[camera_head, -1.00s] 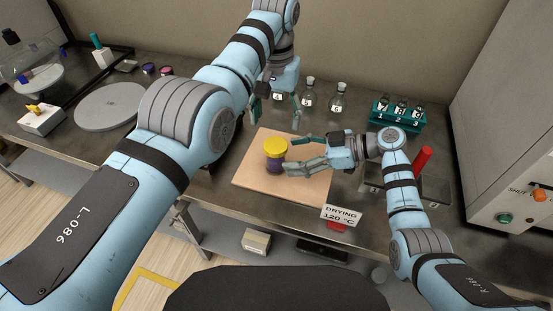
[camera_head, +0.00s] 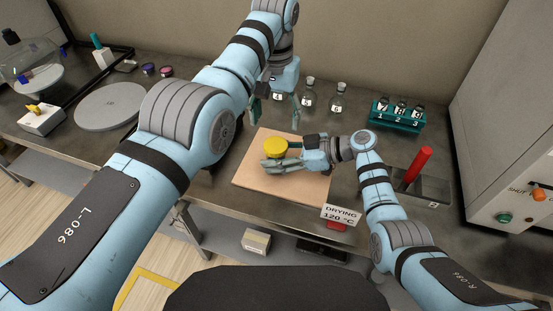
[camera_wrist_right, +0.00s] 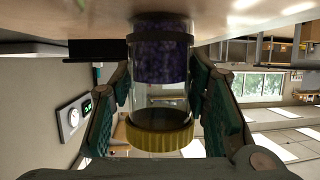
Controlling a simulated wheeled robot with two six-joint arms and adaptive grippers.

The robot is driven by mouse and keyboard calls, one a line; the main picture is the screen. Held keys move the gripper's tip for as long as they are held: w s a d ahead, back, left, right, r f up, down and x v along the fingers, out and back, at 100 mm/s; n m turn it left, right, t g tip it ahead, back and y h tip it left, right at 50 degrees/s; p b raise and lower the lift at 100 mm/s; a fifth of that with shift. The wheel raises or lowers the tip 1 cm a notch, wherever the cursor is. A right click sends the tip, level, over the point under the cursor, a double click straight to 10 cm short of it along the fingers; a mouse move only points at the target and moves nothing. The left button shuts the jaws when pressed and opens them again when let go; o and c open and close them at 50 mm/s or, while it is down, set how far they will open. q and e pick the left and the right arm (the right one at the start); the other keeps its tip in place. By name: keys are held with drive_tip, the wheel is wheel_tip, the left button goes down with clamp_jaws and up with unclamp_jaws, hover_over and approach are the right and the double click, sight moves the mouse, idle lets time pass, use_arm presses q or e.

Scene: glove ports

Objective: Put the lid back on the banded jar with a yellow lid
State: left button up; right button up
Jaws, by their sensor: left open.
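The banded jar (camera_wrist_right: 162,90) stands upright on the tan board; in the right wrist view it appears upside down. It is clear glass with a dark purple lower part. The yellow lid (camera_head: 275,147) sits at its top and also shows in the right wrist view (camera_wrist_right: 160,136). My right gripper (camera_head: 281,158) has one finger on each side of the jar, below the lid. Whether both fingers touch the glass is unclear. In the head view the lid and fingers hide most of the jar. My left gripper (camera_head: 275,110) is open and empty, behind the jar.
The tan board (camera_head: 260,183) is otherwise bare. Stoppered bottles (camera_head: 338,98) stand behind it. A teal vial rack (camera_head: 398,117) and a tray with a red rod (camera_head: 418,165) are at right. A drying sign (camera_head: 341,215) is at the front edge. A round grey plate (camera_head: 110,106) is at left.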

clamp_jaws()
use_arm(q)
drive_tip(key=shift+r, duration=0.1)
drive_tip(key=shift+c, duration=1)
drive_tip(key=shift+r+n, duration=0.15)
drive_tip(key=shift+n, duration=0.15)
drive_tip(key=n, duration=0.5)
drive_tip(key=shift+r, duration=0.1)
drive_tip(key=n, duration=0.4)
drive_tip(key=shift+n, duration=0.3)
drive_tip(key=n, duration=0.8)
drive_tip(key=shift+n, duration=0.4)
drive_tip(key=n, duration=0.8)
drive_tip(key=shift+f, duration=0.2)
